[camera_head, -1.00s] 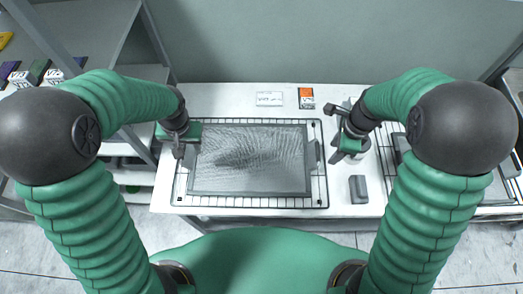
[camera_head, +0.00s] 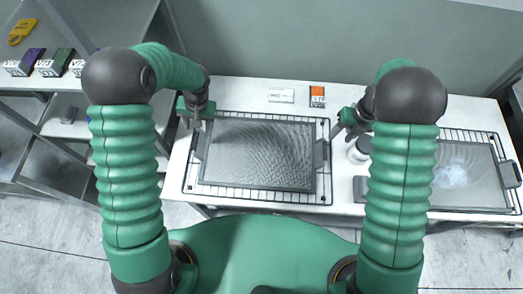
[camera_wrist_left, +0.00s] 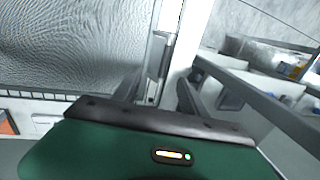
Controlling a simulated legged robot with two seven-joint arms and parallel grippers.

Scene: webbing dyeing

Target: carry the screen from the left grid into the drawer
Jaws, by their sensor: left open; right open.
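The screen (camera_head: 257,153), a dark grey mesh in a frame with a handle at each short side, lies flat on the left grid (camera_head: 262,199), a black wire rack on the white table. My left gripper (camera_head: 200,127) is open beside the screen's left handle (camera_head: 197,147). In the left wrist view, the handle (camera_wrist_left: 157,55) shows just beyond and between the open fingers (camera_wrist_left: 160,92), with the mesh (camera_wrist_left: 70,45) to the left. My right gripper (camera_head: 341,134) is open, near and above the right handle (camera_head: 320,154). I cannot make out the drawer.
A second framed screen (camera_head: 462,175) lies on a right grid. A white round container (camera_head: 360,149) and a grey block (camera_head: 361,188) stand between the grids. A white card (camera_head: 281,95) and an orange-black box (camera_head: 317,96) lie at the back. A shelf (camera_head: 75,125) stands left.

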